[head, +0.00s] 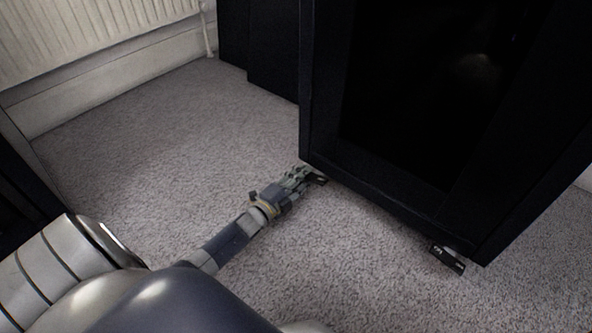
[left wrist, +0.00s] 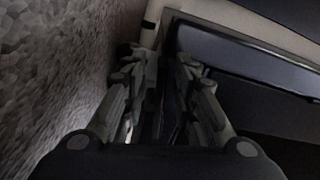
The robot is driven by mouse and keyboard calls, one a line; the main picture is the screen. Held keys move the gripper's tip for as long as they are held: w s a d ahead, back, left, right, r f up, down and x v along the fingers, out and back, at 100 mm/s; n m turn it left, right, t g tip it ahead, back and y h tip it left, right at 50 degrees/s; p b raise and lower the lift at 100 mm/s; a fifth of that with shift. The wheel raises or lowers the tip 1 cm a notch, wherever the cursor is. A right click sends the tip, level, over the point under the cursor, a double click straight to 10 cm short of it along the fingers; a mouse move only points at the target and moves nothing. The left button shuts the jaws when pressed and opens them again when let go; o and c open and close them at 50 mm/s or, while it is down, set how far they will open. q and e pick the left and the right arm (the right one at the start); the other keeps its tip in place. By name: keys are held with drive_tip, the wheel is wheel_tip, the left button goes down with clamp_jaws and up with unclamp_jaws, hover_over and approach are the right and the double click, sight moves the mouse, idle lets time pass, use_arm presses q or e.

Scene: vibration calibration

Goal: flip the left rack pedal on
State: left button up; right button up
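The black rack (head: 380,175) stands on the carpet, with small dark pedals at its lower front corners. The left rack pedal (head: 319,179) shows just past my left gripper's fingertips, partly hidden by them. My left gripper (head: 303,175) is low over the carpet at the rack's lower left corner. I cannot tell whether it touches the pedal. In the left wrist view, its two fingers (left wrist: 162,60) stand a little apart with a narrow dark gap between them. The pedal's on or off position is too small to tell. My right gripper is out of view.
The other rack pedal (head: 447,259), dark with pale marks, sits under the rack's right front corner. A white radiator (head: 90,35) is on the wall at the upper left. Carpet (head: 170,150) to the left of the rack is clear.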

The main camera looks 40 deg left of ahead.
use_arm(q)
drive_tip(key=s, duration=0.8)
drive_tip(key=s+a, duration=0.1)
drive_tip(key=s, duration=0.3)
idle(0.3)
